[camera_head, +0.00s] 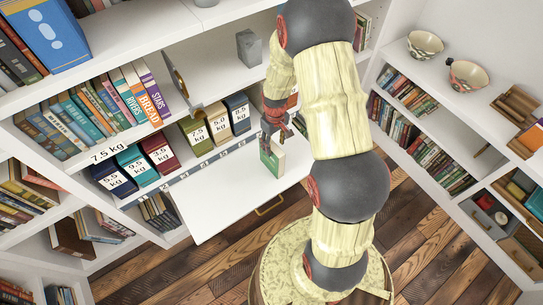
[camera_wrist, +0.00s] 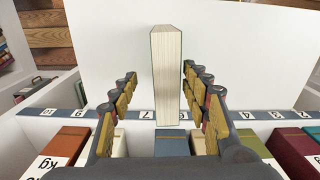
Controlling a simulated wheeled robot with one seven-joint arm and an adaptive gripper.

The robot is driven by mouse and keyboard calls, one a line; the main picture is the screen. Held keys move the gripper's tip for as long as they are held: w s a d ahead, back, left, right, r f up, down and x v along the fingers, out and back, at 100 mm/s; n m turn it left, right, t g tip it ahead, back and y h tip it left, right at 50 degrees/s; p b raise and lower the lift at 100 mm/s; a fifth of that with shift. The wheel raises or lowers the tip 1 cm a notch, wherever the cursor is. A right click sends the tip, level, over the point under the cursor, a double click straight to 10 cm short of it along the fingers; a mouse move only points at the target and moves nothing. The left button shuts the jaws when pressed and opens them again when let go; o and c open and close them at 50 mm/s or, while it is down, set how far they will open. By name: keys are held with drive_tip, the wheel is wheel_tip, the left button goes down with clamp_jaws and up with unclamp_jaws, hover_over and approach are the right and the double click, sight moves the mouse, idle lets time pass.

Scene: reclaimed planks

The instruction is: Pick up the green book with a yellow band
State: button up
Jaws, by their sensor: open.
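A green book (camera_head: 273,163) stands upright on the white fold-down shelf board in the head view. My gripper (camera_head: 272,142) is right above it and covers its upper part. In the wrist view the book (camera_wrist: 167,75) shows mostly its cream page edges, with a thin dark green cover edge. My gripper (camera_wrist: 160,76) is open there, with one finger on each side of the book and a gap on both sides. I cannot make out a yellow band in either view.
The white board (camera_head: 225,200) is otherwise clear. Behind it stand several weight-labelled boxes (camera_head: 160,155) along a blue numbered strip (camera_wrist: 65,113). Full bookshelves are at left, with a grey block (camera_head: 249,48) above. Bowls (camera_head: 467,75) stand on the right shelf.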

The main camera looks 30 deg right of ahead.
wheel_tip(320, 180, down, 7)
drive_tip(key=b, duration=0.2)
drive_tip(key=shift+w+a+f, duration=0.2)
drive_tip(key=shift+w+a, duration=0.1)
drive_tip(key=shift+a, duration=0.15)
drive_tip(key=c, duration=1.2)
clamp_jaws()
